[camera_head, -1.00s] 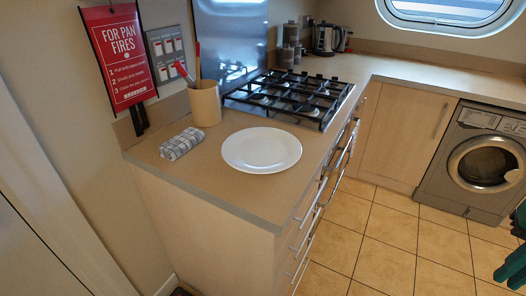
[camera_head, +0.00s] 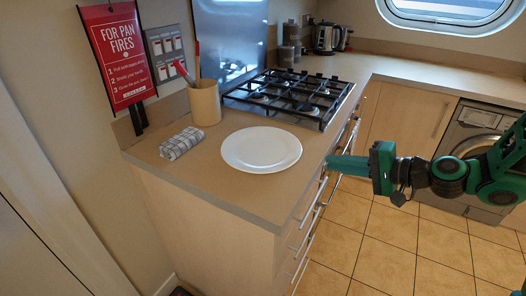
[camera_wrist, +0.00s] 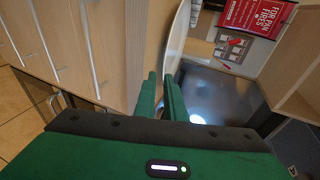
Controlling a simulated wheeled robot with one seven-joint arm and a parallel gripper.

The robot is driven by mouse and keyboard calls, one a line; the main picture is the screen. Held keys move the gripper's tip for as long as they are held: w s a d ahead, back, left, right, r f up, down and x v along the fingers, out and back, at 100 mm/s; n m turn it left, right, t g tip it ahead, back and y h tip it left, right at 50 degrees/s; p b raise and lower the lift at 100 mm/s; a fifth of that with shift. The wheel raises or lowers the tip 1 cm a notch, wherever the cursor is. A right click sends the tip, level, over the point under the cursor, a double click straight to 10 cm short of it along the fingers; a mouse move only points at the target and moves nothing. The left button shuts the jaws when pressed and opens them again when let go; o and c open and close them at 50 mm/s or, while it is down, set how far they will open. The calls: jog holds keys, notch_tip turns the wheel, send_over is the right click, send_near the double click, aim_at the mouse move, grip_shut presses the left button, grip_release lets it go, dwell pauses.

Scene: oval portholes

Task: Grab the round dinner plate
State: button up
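The round white dinner plate (camera_head: 261,149) lies flat on the beige counter, in front of the hob. In the wrist view its edge shows as a thin pale curve (camera_wrist: 179,38) just beyond my fingertips. My gripper (camera_head: 329,165) comes in from the right, near the counter's right edge, and points left at the plate. It is apart from the plate and empty. In the wrist view the two green fingers (camera_wrist: 161,78) stand a narrow gap apart, with nothing between them.
A black gas hob (camera_head: 290,94) is behind the plate. A utensil pot (camera_head: 205,103) and a folded checked cloth (camera_head: 182,143) are to its left. Drawer handles (camera_head: 312,212) stick out along the counter's right side. The counter in front of the plate is clear.

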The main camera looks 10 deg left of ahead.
aim_at(304, 162)
jog(key=shift+w+r+x, duration=0.15)
jog(key=shift+x, duration=1.7)
jog(key=shift+w+r+x, duration=0.15)
jog(key=shift+x, duration=1.7)
jog(key=shift+w+r+x, duration=0.15)
jog(key=shift+x, duration=1.7)
grip_shut()
jog(key=shift+d+f, duration=0.15)
